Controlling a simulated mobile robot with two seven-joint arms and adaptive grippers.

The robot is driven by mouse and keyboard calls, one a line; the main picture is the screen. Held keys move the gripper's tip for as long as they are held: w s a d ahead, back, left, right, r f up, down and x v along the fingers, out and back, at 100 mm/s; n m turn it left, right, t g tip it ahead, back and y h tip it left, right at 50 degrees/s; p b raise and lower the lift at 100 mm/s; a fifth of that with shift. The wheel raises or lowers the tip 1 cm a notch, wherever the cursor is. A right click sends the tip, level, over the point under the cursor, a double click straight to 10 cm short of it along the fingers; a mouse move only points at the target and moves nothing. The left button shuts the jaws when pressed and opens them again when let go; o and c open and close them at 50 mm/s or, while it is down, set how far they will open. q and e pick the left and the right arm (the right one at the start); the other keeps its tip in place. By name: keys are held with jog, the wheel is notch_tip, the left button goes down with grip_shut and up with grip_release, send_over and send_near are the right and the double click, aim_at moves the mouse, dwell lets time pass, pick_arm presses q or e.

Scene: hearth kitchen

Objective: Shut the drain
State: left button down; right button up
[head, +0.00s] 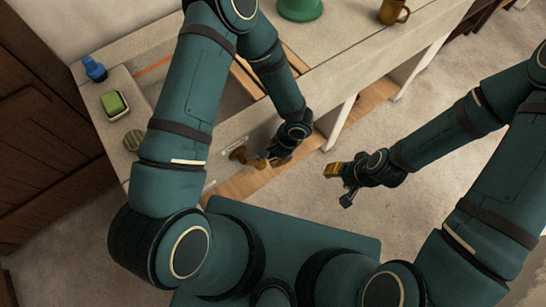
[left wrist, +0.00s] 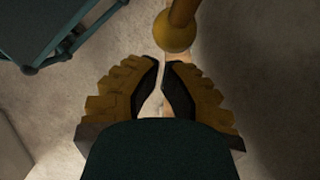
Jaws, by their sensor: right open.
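A brass lever with a rounded end (head: 238,154) sticks out from the front of the sink counter in the head view. Its rod and ball end (left wrist: 176,32) show at the top of the left wrist view, just beyond my fingertips and not between them. My left gripper (head: 277,160) is beside the lever, to its right in the head view. Its fingertips (left wrist: 160,64) are almost together with nothing between them. My right gripper (head: 333,171) is open and empty over the floor. The grey sink basin (head: 232,98) is partly hidden by my left arm; I cannot see a drain opening.
On the counter's left end stand a blue bottle (head: 95,69), a green sponge (head: 113,103) and a round striped piece (head: 133,140). A green vessel (head: 299,9) and a brown mug (head: 393,12) stand at the back. The floor right of the counter is clear.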

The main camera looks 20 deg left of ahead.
pick_arm(q)
jog(key=shift+s+a+f, duration=0.15)
jog(key=shift+f, duration=0.05)
dwell(0.4)
jog(key=shift+s+a+f, duration=0.1)
jog(key=shift+s+f, duration=0.05)
jog(key=shift+f, duration=0.05)
pick_arm(e)
jog(key=shift+a+f, duration=0.1)
jog(key=shift+f, duration=0.05)
